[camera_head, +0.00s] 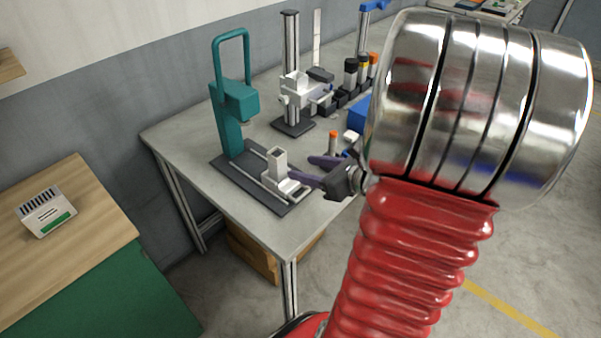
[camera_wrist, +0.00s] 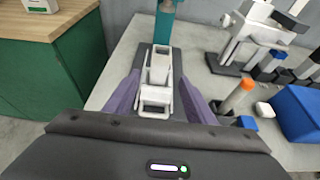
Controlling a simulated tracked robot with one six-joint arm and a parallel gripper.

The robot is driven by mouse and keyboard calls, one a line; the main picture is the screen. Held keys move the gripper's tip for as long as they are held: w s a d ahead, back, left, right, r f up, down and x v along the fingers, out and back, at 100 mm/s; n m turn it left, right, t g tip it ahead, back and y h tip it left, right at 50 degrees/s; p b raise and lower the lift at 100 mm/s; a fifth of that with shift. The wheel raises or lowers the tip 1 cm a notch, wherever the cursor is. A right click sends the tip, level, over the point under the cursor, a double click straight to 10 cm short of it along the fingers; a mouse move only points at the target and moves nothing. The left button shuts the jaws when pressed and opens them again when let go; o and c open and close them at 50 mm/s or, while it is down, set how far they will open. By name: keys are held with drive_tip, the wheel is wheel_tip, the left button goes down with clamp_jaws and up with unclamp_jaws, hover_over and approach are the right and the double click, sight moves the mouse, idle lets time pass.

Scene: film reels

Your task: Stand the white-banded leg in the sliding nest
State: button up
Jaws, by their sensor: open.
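The sliding nest (camera_head: 277,163) is a white carriage with an upright square tube and a front handle loop. It sits on a dark base plate below a teal press (camera_head: 234,105). My gripper (camera_head: 314,170) is open, its purple fingers reaching toward the nest. In the wrist view my gripper (camera_wrist: 158,103) has one finger on each side of the nest's handle (camera_wrist: 155,102), with gaps showing; touching cannot be told. Several legs with dark, yellow and orange tops stand in dark holders (camera_head: 342,98) at the back. I cannot pick out the white-banded leg for sure.
An orange-topped post (camera_wrist: 240,93) stands right of the gripper, near a blue block (camera_wrist: 298,112). A white clamp fixture on a column (camera_head: 291,75) stands farther back. A wooden-topped green cabinet (camera_head: 90,215) is at left. The grey tabletop (camera_head: 185,128) left of the press is clear.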

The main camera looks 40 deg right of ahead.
drive_tip(key=s+a+r+n+g+y, duration=0.15)
drive_tip(key=a+n+g, duration=0.25)
drive_tip(key=a+n, duration=0.7)
drive_tip(key=s+a+r+n+g+y, duration=0.15)
drive_tip(key=a+n+g, duration=0.25)
drive_tip(key=a+n, duration=0.6)
drive_tip(key=s+a+r+n+h, duration=0.4)
drive_tip(key=s+r+n, duration=0.2)
drive_tip(key=n, duration=0.7)
drive_tip(key=shift+s+a+h, duration=0.25)
drive_tip(key=shift+a+h, duration=0.1)
drive_tip(key=shift+h, duration=0.05)
